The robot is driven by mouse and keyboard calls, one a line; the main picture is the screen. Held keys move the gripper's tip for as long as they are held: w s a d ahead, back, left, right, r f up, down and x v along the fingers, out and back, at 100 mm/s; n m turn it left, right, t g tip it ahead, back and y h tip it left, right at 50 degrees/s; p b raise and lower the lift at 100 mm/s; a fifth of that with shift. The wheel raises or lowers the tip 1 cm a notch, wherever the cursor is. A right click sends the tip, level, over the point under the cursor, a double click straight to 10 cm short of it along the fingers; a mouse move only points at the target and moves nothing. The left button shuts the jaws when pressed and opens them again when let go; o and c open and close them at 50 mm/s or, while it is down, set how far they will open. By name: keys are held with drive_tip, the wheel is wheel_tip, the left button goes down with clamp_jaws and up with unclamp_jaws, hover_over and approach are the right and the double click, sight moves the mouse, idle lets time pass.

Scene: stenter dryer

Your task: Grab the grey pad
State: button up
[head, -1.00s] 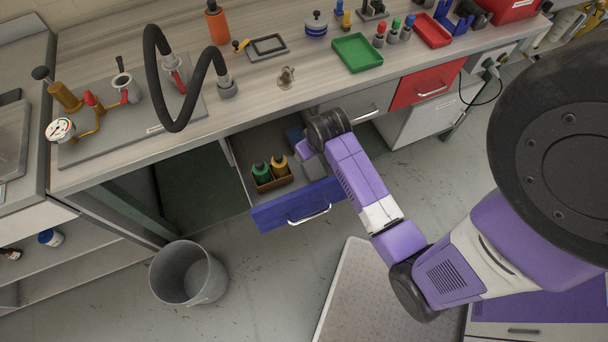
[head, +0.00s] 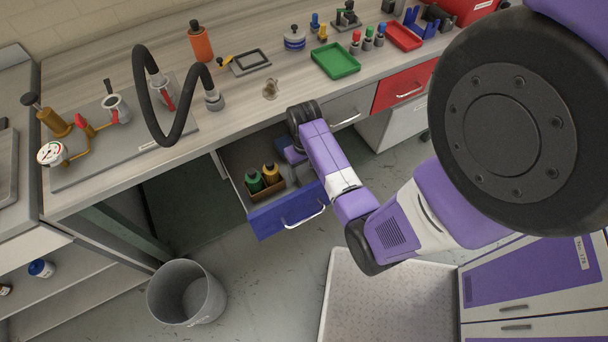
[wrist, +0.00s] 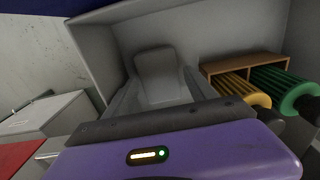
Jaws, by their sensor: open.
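The blue-fronted drawer (head: 287,211) is pulled out below the bench. In the wrist view, a grey pad with rounded corners (wrist: 156,62) lies inside the drawer's grey interior. My gripper (wrist: 161,78) is open, with its two grey fingers pointing at the pad, one towards each side of it. Whether the fingers touch the pad cannot be told, and its lower part is hard to separate from the gripper. In the head view, my wrist reaches down over the drawer and largely hides the gripper and pad.
The bench edge lies close to my wrist. A grey bin (head: 187,292) stands on the floor. A red-fronted drawer (head: 403,87) is shut.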

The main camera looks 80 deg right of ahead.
sight(304, 173)
drive_tip(key=shift+d+f, duration=0.1)
drive_tip(key=shift+f, duration=1.25)
drive_tip(key=shift+c, duration=0.4)
drive_tip(key=c, duration=1)
drive_tip(key=shift+c, duration=0.2)
drive_tip(key=shift+r, duration=0.1)
wheel_tip(304, 173, up, 20)
drive_tip(key=p, duration=0.3)
